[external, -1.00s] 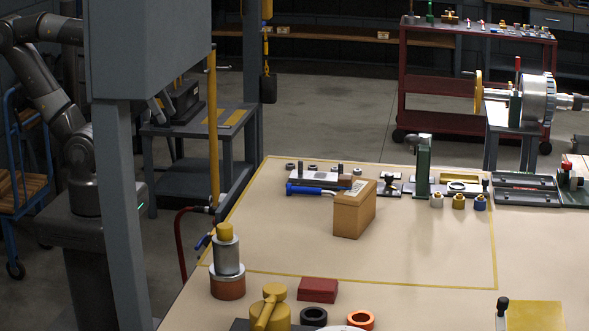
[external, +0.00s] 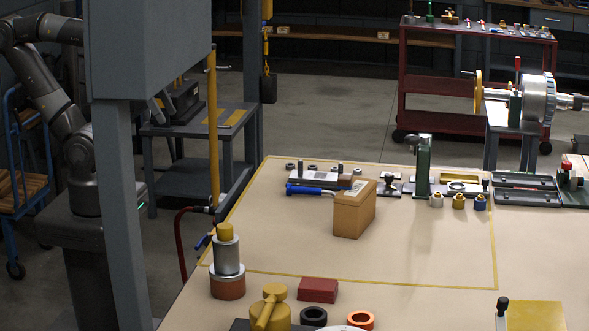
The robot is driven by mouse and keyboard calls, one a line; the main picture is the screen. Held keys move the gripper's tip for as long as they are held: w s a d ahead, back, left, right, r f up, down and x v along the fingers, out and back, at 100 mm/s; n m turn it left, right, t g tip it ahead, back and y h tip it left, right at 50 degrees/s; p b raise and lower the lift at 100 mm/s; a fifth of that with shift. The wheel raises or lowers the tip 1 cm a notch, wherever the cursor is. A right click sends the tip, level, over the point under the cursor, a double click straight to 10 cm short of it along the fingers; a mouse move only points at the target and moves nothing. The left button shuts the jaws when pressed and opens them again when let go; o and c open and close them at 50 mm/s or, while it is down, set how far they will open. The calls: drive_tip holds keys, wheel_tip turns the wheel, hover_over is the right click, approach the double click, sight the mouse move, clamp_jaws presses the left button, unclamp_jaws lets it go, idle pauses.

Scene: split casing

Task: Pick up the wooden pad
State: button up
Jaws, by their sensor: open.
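I cannot tell for sure which thing is the wooden pad. Wooden slats or blocks (external: 28,190) also lie on a blue cart at the left. My arm stands at the left, and a grey cabinet and post hide part of it. My gripper (external: 160,105) shows small beside the cabinet's lower edge, open, by a dark device on a side table. It is far from the bench pieces, with nothing seen between its fingers.
The large bench (external: 420,250) has a clear middle inside a yellow outline. A blue-handled tool (external: 308,190), a green stand (external: 423,168) and small fittings line its back. A metal cylinder (external: 228,255) and a red block (external: 318,289) stand nearer. The grey post (external: 125,220) blocks some of the view.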

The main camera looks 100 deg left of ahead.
drive_tip(key=g, duration=0.1)
hover_over(344, 177)
drive_tip(key=s, duration=0.3)
wheel_tip(344, 177, down, 12)
drive_tip(key=f, duration=0.1)
drive_tip(key=shift+w+x, duration=0.2)
drive_tip(key=shift+x, duration=1.1)
drive_tip(key=shift+w+x, duration=0.15)
drive_tip(key=shift+x, duration=1.1)
drive_tip(key=shift+a+r, duration=0.15)
